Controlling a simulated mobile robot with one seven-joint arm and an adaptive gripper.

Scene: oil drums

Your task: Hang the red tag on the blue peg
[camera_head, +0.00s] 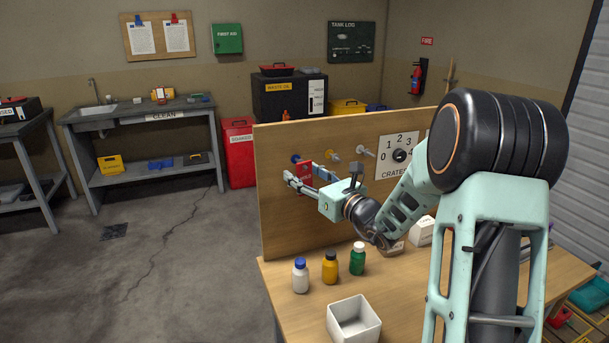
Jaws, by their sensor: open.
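The red tag (304,170) is at the left part of the upright wooden board (285,215), just below and right of the blue peg (295,158). The tag is partly hidden by my gripper (301,175). My gripper is open, with its fingers reaching toward the board on either side of the tag. The blue peg's end shows above the tag. I cannot tell from this view whether the tag's hole is around the peg or whether the fingers touch the tag.
More pegs (334,157) and a numbered dial (399,155) are on the board to the right. A white bottle (300,275), an amber bottle (330,267), a green bottle (357,258) and an open white box (354,322) stand on the table (292,311) below.

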